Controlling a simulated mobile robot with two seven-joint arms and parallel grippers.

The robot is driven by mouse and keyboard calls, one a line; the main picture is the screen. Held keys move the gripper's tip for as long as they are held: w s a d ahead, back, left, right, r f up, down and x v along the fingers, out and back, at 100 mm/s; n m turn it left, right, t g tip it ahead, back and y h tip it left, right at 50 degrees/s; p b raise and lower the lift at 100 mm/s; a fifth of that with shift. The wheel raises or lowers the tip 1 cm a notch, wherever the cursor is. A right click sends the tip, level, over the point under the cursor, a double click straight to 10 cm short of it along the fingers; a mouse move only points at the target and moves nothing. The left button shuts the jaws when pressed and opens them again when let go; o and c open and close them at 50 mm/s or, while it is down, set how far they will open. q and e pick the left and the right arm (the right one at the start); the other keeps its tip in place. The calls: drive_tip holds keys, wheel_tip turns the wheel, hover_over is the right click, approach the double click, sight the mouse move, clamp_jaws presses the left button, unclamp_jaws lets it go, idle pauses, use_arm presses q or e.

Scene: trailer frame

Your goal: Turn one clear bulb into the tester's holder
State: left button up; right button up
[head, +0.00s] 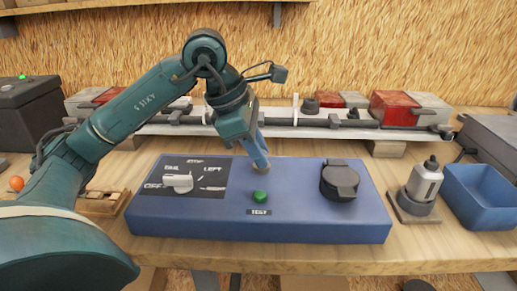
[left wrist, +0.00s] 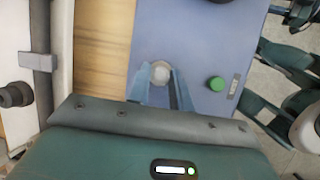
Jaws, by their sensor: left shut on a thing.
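The blue tester box (head: 330,225) stands on the bench, with a black switch panel at its left, a green button (head: 260,197) at its front middle and a black round socket with a lid (head: 340,180) at its right. My left gripper (head: 260,163) points down at the holder (head: 261,170) behind the green button. In the left wrist view its fingers (left wrist: 160,80) are shut around a pale round bulb (left wrist: 160,71), over the box top. The fingers hide most of the holder, so I cannot tell how deep the bulb sits.
A light bar (head: 290,130) with red and white lamps runs behind the box. At the right stand a bottle on a small base (head: 424,183) and a blue bin (head: 482,195). A wooden tray (head: 102,203) lies at the left, partly behind my arm.

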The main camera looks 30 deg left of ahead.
use_arm(q)
drive_tip(key=shift+a+m+g+h, duration=0.1)
drive_tip(key=shift+m+g+h, duration=0.45)
drive_tip(key=shift+m, duration=1.15)
drive_tip(key=o, duration=0.8)
drive_tip(key=shift+o, duration=0.2)
drive_tip(key=o, duration=0.3)
drive_tip(key=shift+o, duration=0.2)
drive_tip(key=shift+r, duration=0.15)
